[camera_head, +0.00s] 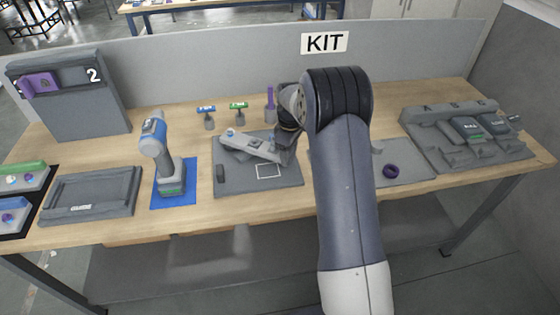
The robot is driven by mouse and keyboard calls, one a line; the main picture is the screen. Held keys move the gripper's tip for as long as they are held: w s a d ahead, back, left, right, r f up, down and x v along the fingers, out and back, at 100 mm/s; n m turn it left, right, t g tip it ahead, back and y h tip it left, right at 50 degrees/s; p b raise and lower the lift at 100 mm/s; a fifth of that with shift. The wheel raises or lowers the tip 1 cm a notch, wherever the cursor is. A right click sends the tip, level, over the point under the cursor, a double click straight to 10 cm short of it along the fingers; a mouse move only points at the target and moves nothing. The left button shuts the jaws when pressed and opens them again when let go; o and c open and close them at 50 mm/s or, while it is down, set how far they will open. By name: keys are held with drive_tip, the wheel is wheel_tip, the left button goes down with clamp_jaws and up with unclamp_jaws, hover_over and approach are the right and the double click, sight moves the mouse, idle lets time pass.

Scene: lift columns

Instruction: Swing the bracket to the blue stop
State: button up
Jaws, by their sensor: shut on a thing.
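The bracket (250,147) is a pale grey bar over a dark grey base plate (288,175) in the middle of the bench. It slants from upper left down to the right. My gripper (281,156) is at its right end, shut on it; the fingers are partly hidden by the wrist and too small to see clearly. A small blue spot (231,132) shows by the bracket's upper left end; I cannot tell whether this is the blue stop or part of the bracket. A white square outline (268,171) is marked on the plate, in front of the bracket.
A cordless drill (168,160) stands on a blue mat left of the plate. Blue-topped (206,110) and green-topped (238,106) pieces and a purple post (270,100) stand behind. A purple ring (390,171) lies right of my arm. The back panel bounds the bench.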

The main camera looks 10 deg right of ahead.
drive_tip(key=shift+w+d+r+n, duration=0.1)
drive_tip(key=shift+w+d+n, duration=0.35)
drive_tip(key=shift+w, duration=0.25)
drive_tip(key=shift+w+d+n, duration=0.45)
drive_tip(key=shift+w, duration=0.25)
drive_tip(key=o, duration=1.4)
drive_tip(key=shift+w, duration=0.1)
wheel_tip(320, 180, up, 11)
drive_tip(key=shift+f+b, duration=0.1)
drive_tip(key=shift+b, duration=0.55)
drive_tip(key=shift+f, duration=0.15)
